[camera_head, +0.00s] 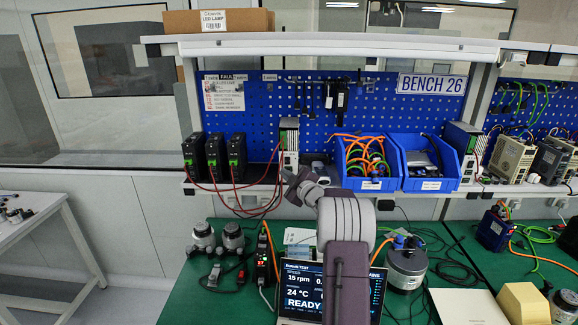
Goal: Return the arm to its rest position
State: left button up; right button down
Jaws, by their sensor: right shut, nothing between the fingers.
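My right arm (346,270) rises from the bottom middle of the head view, in front of the laptop on the green bench. Its wrist bends to the left, and my right gripper (289,177) points away toward the shelf, small in the picture. The gripper is shut and empty. It shows in front of the shelf edge, near the grey drive module; I cannot tell the gap between them. My left gripper is not in view.
The green bench (205,290) carries a laptop (300,274), motors (407,265) and cables. The shelf above holds black power supplies (237,155), a grey module (289,140) and blue bins (370,184). A white table (40,235) stands at left, with open floor between.

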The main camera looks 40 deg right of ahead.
dwell(0.4)
jog(key=w+a+r+n+y, duration=0.2)
jog(key=a+r, duration=0.1)
jog(key=a, duration=0.6)
jog(key=w+a+r+n+y, duration=0.1)
jog(key=w+a+r+y, duration=0.2)
jog(key=a, duration=0.7)
jog(key=s+a+f+m+g, duration=0.1)
jog(key=s+a+f, duration=0.15)
jog(key=a, duration=0.35)
jog(key=s+a+f+m+g, duration=0.1)
jog(key=s+a+f+m, duration=0.15)
jog(key=a, duration=0.25)
jog(key=s+a+f+m+g, duration=0.1)
jog(key=s+f+m+g, duration=0.1)
jog(key=s+f+g, duration=0.2)
jog(key=s+a+f+m+g+h, duration=0.1)
jog(key=s+f+m+g, duration=0.2)
jog(key=s+f, duration=0.7)
jog(key=s+a+f+m+g, duration=0.1)
jog(key=s+f+g, duration=0.5)
jog(key=s, duration=1.2)
notch_tip(320, 180, down, 2)
jog(key=shift+s+a+f+m+g+h, duration=0.15)
jog(key=shift+a+m+g+h, duration=0.25)
jog(key=shift+m, duration=0.45)
